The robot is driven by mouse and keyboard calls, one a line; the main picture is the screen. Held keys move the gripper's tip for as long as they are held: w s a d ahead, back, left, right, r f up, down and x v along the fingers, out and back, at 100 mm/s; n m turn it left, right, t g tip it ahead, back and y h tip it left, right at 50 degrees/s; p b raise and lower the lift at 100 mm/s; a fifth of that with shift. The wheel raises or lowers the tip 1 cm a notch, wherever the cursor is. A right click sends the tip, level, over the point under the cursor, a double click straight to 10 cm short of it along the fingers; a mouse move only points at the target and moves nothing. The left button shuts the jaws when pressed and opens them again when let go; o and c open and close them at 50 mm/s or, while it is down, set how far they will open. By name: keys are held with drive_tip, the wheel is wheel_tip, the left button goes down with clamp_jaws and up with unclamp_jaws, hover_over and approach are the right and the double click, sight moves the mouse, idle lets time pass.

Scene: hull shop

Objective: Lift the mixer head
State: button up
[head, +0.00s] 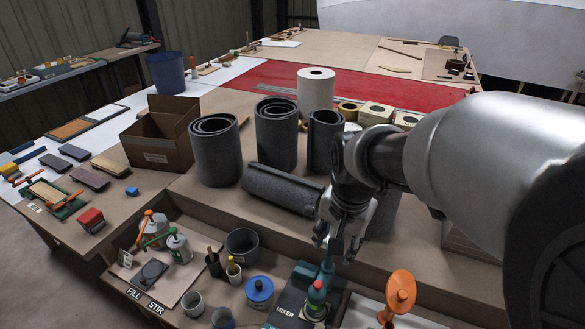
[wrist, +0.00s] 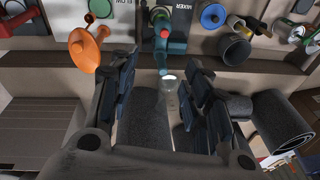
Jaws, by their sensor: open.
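The mixer stands in the front tray beside its MIXER label. In the head view its teal head (head: 327,264) rises beside a red knob (head: 317,285), partly hidden by my gripper. In the wrist view the teal head (wrist: 172,47) and red knob (wrist: 164,33) show at the top centre. My gripper (head: 338,243) is open and points down at the upper end of the teal part. In the wrist view my gripper (wrist: 163,72) has its fingers on either side, with a pale, blurred shape between them. I cannot tell whether they touch the teal part.
An orange-topped tool (head: 400,290) stands right of the mixer. A blue-lidded can (head: 259,290) and a dark pot (head: 242,244) are to its left. A grey roll (head: 283,187) lies behind my gripper, near standing rolls (head: 276,132) and a cardboard box (head: 162,138).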

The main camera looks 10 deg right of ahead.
drive_tip(key=w+f+m+g+p, duration=0.1)
drive_tip(key=w+f+m+p, duration=0.25)
drive_tip(key=w+f, duration=0.45)
drive_tip(key=m+g+p, duration=0.1)
drive_tip(key=m, duration=0.3)
hover_over(318, 284)
wheel_tip(318, 284, down, 7)
wheel_tip(318, 284, down, 18)
drive_tip(key=b, duration=0.3)
drive_tip(key=shift+c, duration=0.5)
clamp_jaws()
drive_tip(key=shift+r, duration=0.1)
